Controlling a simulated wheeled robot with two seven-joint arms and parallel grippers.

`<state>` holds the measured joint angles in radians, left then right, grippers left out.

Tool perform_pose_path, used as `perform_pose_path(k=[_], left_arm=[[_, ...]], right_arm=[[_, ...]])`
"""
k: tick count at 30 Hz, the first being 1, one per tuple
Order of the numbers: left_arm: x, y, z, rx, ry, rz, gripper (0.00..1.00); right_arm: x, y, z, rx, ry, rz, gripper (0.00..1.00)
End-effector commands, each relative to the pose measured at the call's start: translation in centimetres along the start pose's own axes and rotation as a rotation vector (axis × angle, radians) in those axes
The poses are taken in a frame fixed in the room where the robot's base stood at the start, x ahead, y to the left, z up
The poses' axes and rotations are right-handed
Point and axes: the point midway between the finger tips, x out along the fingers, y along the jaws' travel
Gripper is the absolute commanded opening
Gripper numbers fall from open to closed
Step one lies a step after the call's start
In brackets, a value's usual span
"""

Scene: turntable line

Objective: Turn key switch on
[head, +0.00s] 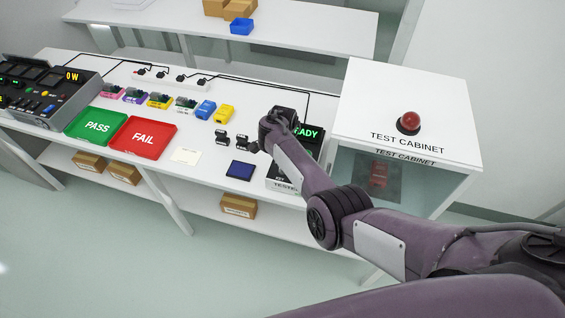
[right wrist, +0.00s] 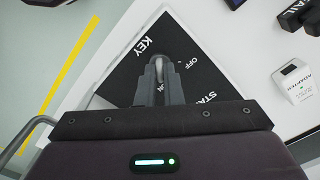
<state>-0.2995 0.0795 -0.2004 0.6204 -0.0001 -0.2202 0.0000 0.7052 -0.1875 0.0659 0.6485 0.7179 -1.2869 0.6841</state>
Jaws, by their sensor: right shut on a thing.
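The key switch (right wrist: 158,66) shows in the right wrist view as a small grey key on a black panel (right wrist: 125,75) printed KEY, OFF, ON and START. My right gripper (right wrist: 160,78) is shut on the key, one finger on each side. The fingers hide part of the key and of the ON label, so I cannot tell its exact setting. In the head view the tester (head: 308,131) with a green READY display stands left of the test cabinet; my right arm covers much of it, including the key. My left gripper is not in view.
The white test cabinet (head: 455,100) with a red lamp (head: 408,122) stands just right of the tester. Left of it are a dark blue pad (head: 240,170), black adapters, a red FAIL tray (head: 142,138) and a green PASS tray (head: 95,126).

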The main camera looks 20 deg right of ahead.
Motion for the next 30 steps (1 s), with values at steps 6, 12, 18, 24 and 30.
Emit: perform_pose_path(k=[6,12,18,24,30], left_arm=[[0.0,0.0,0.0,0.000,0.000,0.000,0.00],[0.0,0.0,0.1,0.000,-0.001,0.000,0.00],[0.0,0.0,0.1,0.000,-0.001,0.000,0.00],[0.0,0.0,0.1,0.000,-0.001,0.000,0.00],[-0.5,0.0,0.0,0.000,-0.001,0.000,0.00]], right_arm=[[0.0,0.0,0.0,0.003,0.000,-0.001,0.00],[0.0,0.0,0.0,0.002,0.000,-0.001,0.13],[0.0,0.0,0.0,0.002,0.000,-0.001,0.29],[-0.1,0.0,0.0,0.002,0.000,-0.001,0.29],[-2.5,-0.1,-0.1,0.002,0.003,-0.004,0.29]])
